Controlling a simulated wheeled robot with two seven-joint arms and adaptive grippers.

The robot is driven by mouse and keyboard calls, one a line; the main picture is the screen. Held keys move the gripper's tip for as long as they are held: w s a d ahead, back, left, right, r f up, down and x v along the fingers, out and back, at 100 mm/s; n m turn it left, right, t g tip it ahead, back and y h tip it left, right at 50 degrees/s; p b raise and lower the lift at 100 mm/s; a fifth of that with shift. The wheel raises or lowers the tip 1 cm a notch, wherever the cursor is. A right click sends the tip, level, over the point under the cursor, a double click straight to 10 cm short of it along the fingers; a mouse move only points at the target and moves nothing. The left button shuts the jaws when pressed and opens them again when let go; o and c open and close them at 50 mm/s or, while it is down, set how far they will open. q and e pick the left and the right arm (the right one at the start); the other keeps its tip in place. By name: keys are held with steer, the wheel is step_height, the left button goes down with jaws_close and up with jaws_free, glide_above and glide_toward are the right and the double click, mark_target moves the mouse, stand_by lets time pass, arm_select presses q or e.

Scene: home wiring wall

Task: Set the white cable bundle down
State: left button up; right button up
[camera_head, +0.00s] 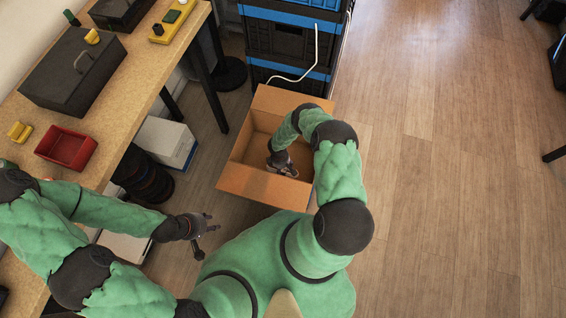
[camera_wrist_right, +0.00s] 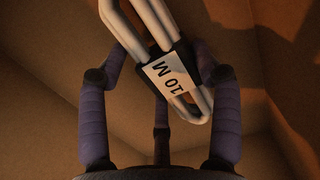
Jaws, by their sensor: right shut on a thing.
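The white cable bundle (camera_wrist_right: 155,25) shows in the right wrist view, with a dark band and a white label (camera_wrist_right: 169,75) reading "10 M". My right gripper (camera_head: 283,168) is down inside the open cardboard box (camera_head: 262,186), shut on the bundle with its fingers on either side of it. The box's brown walls surround the bundle in the wrist view. I cannot tell whether it touches the box floor. In the head view I cannot make the bundle out. My left gripper (camera_head: 207,223) is open and empty, left of the box above the floor.
The workbench (camera_head: 120,75) on the left holds a grey toolbox (camera_head: 72,72), a red tray (camera_head: 66,147) and yellow parts. Blue-and-black crates (camera_head: 288,40) stand behind the box, with a white cable (camera_head: 316,50) hanging on them. The wooden floor (camera_head: 450,150) to the right is clear.

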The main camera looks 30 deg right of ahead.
steer(key=shift+f, duration=0.65)
steer(key=shift+r, duration=0.15)
steer(key=o, duration=1.3)
steer(key=shift+o, duration=0.2)
steer(key=r+p, duration=0.1)
steer(key=r, duration=0.2)
steer(key=r+p, duration=0.2)
steer(key=r, duration=0.2)
steer(key=w+r+p, duration=0.1)
steer(key=r, duration=0.2)
steer(key=shift+a+r+p, duration=0.15)
steer(key=shift+a+p, duration=0.2)
steer(key=shift+p, duration=0.05)
steer(key=shift+a+r, duration=0.1)
steer(key=shift+r, duration=0.7)
